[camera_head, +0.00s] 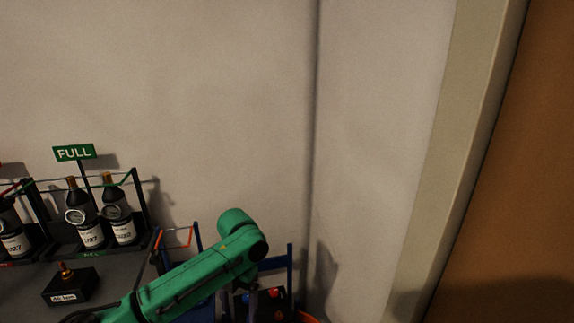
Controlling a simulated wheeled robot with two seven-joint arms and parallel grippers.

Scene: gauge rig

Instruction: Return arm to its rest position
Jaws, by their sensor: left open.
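My green left arm (190,277) crosses the bottom of the head view, with its rounded joint (240,236) at the upper right end. Its lower left end runs down to the bottom edge, where a dark part (80,316) just shows. My left gripper is open, but its fingers are hard to make out there. Nothing is seen held. My right gripper is not in view.
A rack with a green FULL sign (74,153) holds dark bottles (120,212) at the left. A small labelled black box (70,285) stands in front. A blue-posted rack (289,258) is partly behind my arm. The wall (230,90) is bare above.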

